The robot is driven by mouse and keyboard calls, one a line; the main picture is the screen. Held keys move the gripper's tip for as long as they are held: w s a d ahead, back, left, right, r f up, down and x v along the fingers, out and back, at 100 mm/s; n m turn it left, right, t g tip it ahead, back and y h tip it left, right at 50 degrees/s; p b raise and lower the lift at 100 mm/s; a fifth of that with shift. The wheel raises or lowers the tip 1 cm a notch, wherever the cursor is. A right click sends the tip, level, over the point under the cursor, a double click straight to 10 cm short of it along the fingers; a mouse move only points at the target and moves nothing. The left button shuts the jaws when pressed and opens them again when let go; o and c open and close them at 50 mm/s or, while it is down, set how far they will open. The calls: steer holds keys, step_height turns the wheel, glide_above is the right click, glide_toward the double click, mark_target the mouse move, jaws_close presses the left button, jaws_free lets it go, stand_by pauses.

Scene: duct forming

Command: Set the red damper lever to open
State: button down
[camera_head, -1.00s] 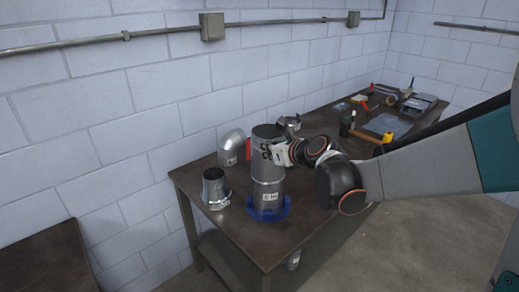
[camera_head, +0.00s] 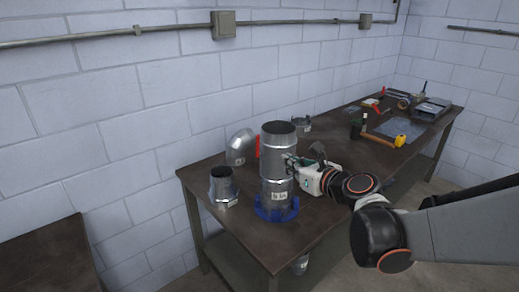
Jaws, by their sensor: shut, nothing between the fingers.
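A tall round metal duct (camera_head: 277,150) stands upright in a blue ring base (camera_head: 277,212) on the dark workbench. The red damper lever (camera_head: 258,146) shows as a short upright red strip at the duct's left edge. Part of it may be hidden behind the duct. My gripper (camera_head: 293,164) reaches in from the right, at about mid-height on the duct's right side. It is shut and empty. I cannot tell whether its fingertips touch the duct. The gripper is on the opposite side of the duct from the visible red strip.
A metal elbow (camera_head: 240,147) and a short tapered duct piece (camera_head: 223,187) stand left of the duct. Another metal fitting (camera_head: 302,124) is behind it. A yellow-headed hammer (camera_head: 384,140) and other tools lie farther right on the workbench (camera_head: 335,218). The front right of the bench is clear.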

steer(key=b, duration=0.3)
glide_toward(272, 145)
steer(key=w+a+f, duration=0.3)
steer(key=w+a, duration=0.1)
steer(key=a, duration=0.2)
steer(key=shift+w+a+r, duration=0.2)
steer(key=shift+w, duration=0.35)
steer(key=shift+w+a+r, duration=0.2)
steer(key=shift+w, duration=0.3)
steer(key=shift+w+a+r, duration=0.2)
steer(key=shift+w+a, duration=0.05)
steer(key=shift+w, duration=0.25)
